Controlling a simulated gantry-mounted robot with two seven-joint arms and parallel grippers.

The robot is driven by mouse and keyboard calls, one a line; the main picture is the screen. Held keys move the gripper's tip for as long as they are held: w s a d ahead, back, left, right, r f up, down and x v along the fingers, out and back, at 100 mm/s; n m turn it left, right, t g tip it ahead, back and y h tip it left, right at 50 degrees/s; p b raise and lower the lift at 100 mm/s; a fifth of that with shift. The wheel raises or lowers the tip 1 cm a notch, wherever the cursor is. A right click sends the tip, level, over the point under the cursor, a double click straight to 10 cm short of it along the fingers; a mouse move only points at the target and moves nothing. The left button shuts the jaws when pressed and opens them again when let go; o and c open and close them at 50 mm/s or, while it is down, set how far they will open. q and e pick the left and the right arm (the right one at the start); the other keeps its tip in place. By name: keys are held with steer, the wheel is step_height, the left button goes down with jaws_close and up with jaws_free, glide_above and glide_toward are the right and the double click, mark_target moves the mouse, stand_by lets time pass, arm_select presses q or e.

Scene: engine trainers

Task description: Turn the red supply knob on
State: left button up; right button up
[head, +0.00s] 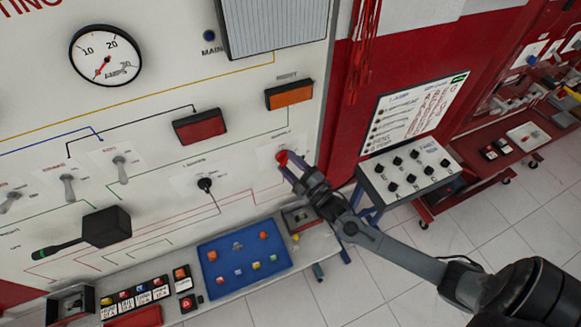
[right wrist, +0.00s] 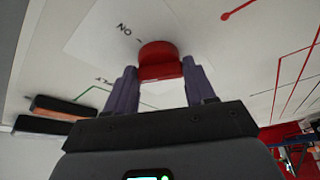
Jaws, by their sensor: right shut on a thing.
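The red supply knob (head: 282,157) is on the white trainer panel, right of a small black knob. In the right wrist view the red knob (right wrist: 159,58) stands out from a white label plate with "ON" printed beside it. My right gripper (head: 287,167) reaches the panel from the lower right. In the wrist view its two purple fingers (right wrist: 157,80) stand on either side of the knob, shut on it. The knob's exact pointer direction is hard to read. My left gripper is not in view.
A black lever box (head: 106,227), toggle switches and a gauge (head: 105,55) are on the panel. Below it are a blue tray (head: 245,262) with small coloured parts and a row of labelled blocks. A control stand (head: 408,168) is at the right.

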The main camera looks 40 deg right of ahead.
steer(key=m+h+b, duration=0.1)
steer(key=m+h, duration=0.1)
steer(key=m, duration=0.3)
steer(key=m+h+b, duration=0.2)
steer(key=m+h, duration=0.1)
steer(key=m, duration=0.3)
steer(key=m+t+h+b, duration=0.1)
steer(key=m+h, duration=0.1)
steer(key=m, duration=0.3)
steer(key=shift+w+a+f+h+b, duration=0.1)
steer(key=shift+a+f+h+b, duration=0.25)
steer(key=shift+h, duration=0.05)
steer(key=shift+m, duration=0.5)
steer(key=o, duration=1)
steer(key=shift+o, duration=0.2)
steer(key=shift+a, duration=0.1)
